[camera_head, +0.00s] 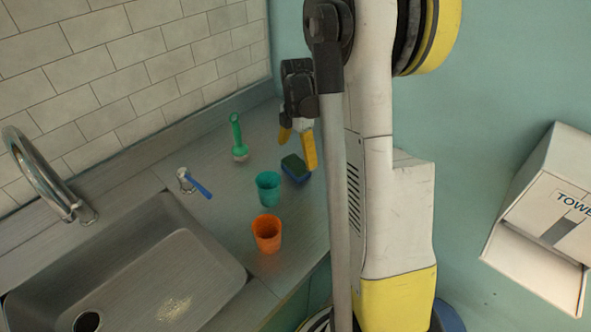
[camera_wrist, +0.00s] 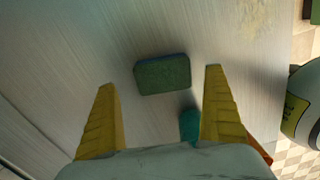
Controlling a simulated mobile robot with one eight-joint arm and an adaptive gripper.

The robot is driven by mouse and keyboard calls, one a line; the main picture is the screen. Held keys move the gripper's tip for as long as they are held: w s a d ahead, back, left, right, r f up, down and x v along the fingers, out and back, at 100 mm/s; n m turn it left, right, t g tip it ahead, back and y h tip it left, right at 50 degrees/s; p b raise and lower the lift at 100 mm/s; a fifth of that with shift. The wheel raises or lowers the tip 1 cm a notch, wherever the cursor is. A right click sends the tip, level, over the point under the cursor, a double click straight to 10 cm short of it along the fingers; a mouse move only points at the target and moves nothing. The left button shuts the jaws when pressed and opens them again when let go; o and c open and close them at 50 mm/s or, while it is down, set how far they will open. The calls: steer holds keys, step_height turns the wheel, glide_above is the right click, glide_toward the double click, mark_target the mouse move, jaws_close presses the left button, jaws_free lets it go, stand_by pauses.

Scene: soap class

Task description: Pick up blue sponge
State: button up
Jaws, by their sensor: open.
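The blue sponge (camera_head: 295,168) lies on the metal counter near its right end. It has a dark green top and a blue side in the head view. In the wrist view the sponge (camera_wrist: 162,75) shows its green face, ahead of my fingertips and roughly between their lines. My gripper (camera_head: 298,140) is open and empty, with its yellow fingers pointing down just above and behind the sponge. In the wrist view my gripper (camera_wrist: 160,78) has its two yellow fingers wide apart, and neither appears to touch the sponge.
A teal cup (camera_head: 268,188) and an orange cup (camera_head: 267,234) stand in front of the sponge. A green-handled brush (camera_head: 238,137) and a blue-handled brush (camera_head: 197,185) are to the left. A sink (camera_head: 130,270) with a faucet (camera_head: 48,178) is further left. A towel dispenser (camera_head: 545,225) hangs right.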

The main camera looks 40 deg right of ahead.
mark_target(296, 164)
steer(key=f, duration=0.1)
steer(key=f+b, duration=0.1)
steer(key=f, duration=0.1)
steer(key=f+b, duration=0.1)
steer(key=f, duration=0.1)
steer(key=shift+s+a, duration=0.2)
steer(key=shift+a, duration=0.1)
steer(key=c, duration=0.6)
steer(key=shift+r, duration=0.2)
steer(key=shift+c, duration=0.3)
steer(key=shift+r, duration=0.35)
steer(key=r, duration=0.1)
steer(key=r+p, duration=0.2)
steer(key=r, duration=0.1)
steer(key=shift+s, duration=0.25)
steer(key=s+r+p, duration=0.1)
steer(key=s+r, duration=0.2)
steer(key=s, duration=0.2)
steer(key=s+d+r+p, duration=0.1)
steer(key=s+r+p, duration=0.1)
steer(key=s, duration=0.4)
steer(key=shift+d+r, duration=0.2)
steer(key=shift+r, duration=0.35)
